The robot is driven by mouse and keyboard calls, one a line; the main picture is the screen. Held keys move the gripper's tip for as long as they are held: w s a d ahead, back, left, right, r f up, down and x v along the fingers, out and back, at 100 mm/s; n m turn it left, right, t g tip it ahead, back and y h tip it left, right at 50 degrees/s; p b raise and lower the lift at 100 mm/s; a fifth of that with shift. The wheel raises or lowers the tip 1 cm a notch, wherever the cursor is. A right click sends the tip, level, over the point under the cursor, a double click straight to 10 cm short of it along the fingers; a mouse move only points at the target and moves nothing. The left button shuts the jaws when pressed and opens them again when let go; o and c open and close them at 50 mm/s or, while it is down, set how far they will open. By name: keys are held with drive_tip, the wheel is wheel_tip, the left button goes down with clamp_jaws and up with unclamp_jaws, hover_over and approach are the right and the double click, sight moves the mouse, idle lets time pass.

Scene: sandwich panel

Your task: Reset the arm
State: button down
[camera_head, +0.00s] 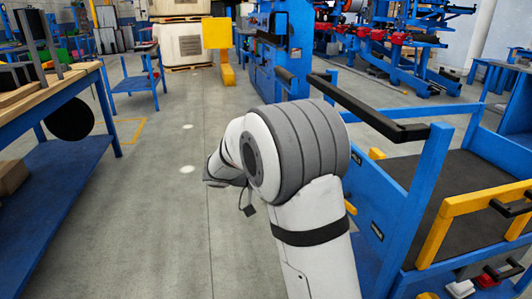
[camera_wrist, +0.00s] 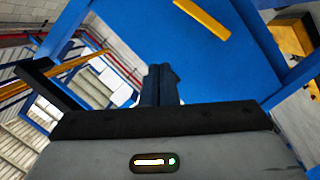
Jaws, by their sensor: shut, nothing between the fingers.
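My arm is bent in the middle of the head view, its white and grey elbow close to the camera. The far end of the arm points away to the left over the floor, and its tip is mostly hidden behind the elbow. In the wrist view my gripper (camera_wrist: 160,85) shows as two dark fingers pressed together, with nothing between them. Behind the fingers is a large blue surface (camera_wrist: 150,30) with a yellow bar (camera_wrist: 203,18) on it.
A blue cart (camera_head: 412,205) with a black handle (camera_head: 370,118) stands close on the right of my arm. A blue workbench (camera_head: 60,165) is on the left. A yellow block (camera_head: 217,33) and blue machine (camera_head: 283,60) stand farther back. The grey floor (camera_head: 165,215) between is clear.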

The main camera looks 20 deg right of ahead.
drive_tip(key=s+r+n+y+p, duration=0.5)
drive_tip(key=s+r+y+p, duration=0.2)
drive_tip(key=s+r+p, duration=0.6)
drive_tip(key=s+a+r+n+t+y+p, duration=0.5)
drive_tip(key=a+r+y+p, duration=0.3)
drive_tip(key=p, duration=1)
wheel_tip(320, 180, up, 3)
drive_tip(key=shift+s+a+r+t+y, duration=0.1)
drive_tip(key=shift+s+a+t+y, duration=0.3)
drive_tip(key=shift+s+a+t, duration=0.3)
